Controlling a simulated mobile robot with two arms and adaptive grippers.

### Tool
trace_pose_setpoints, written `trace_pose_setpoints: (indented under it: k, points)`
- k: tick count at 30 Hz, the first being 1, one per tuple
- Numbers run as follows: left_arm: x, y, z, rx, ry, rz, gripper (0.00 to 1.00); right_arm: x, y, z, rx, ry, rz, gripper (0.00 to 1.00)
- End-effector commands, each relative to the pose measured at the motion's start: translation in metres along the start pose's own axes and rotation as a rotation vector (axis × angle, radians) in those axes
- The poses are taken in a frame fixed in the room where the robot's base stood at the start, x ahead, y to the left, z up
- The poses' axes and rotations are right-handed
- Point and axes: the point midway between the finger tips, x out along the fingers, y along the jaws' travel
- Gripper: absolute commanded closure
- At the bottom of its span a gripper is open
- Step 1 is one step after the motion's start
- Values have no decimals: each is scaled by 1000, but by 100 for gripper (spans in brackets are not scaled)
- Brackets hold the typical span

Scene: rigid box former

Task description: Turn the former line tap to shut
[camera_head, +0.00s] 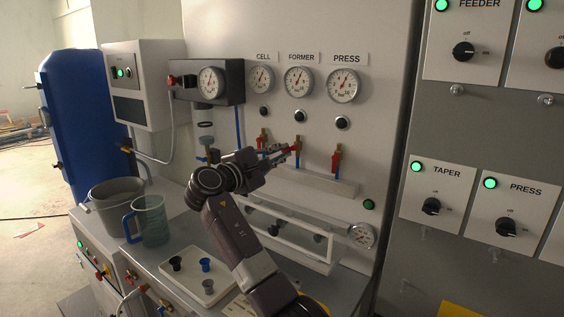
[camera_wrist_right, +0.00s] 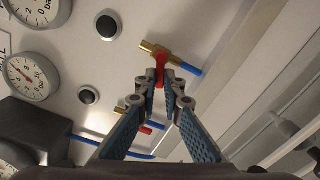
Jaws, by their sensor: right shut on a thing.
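The former line tap (camera_head: 298,141) is on the white panel below the FORMER gauge (camera_head: 298,81), between the CELL tap (camera_head: 262,138) and the PRESS tap (camera_head: 337,156). In the right wrist view its brass body (camera_wrist_right: 152,48) and blue pipe (camera_wrist_right: 188,69) show. Its red handle (camera_wrist_right: 159,70) sticks out at an angle to the pipe. My right gripper (camera_head: 293,151) is at this tap; in the wrist view its fingertips (camera_wrist_right: 160,82) are closed on the red handle. The fingers hide the handle's end. My left gripper is not in view.
A neighbouring tap (camera_wrist_right: 148,127) is close beside my right fingers. A ledge (camera_head: 318,186) runs below the taps. A white tray (camera_head: 184,289) with small cups, a clear jug (camera_head: 151,222) and a grey bucket (camera_head: 105,207) stand on the bench at left.

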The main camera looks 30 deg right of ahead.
Motion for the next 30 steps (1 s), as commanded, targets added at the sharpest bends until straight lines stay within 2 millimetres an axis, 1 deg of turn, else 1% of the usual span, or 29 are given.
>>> trace_pose_setpoints:
  k: [1, 3, 9, 15, 22, 30]
  points:
    - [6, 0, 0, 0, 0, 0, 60, 0, -2, -2, 42, 1, -1, 100]
    - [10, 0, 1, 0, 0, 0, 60, 0, 0, -1, 103, 0, -1, 100]
    - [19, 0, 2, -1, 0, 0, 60, 0, 4, 0, 250, 0, -3, 100]
    - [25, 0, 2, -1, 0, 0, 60, 0, 6, 0, 350, 0, -4, 100]
    - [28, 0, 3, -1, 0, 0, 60, 0, 8, 1, 407, 0, -4, 100]
    - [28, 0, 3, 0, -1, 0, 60, 0, 9, 1, 422, 0, -5, 100]
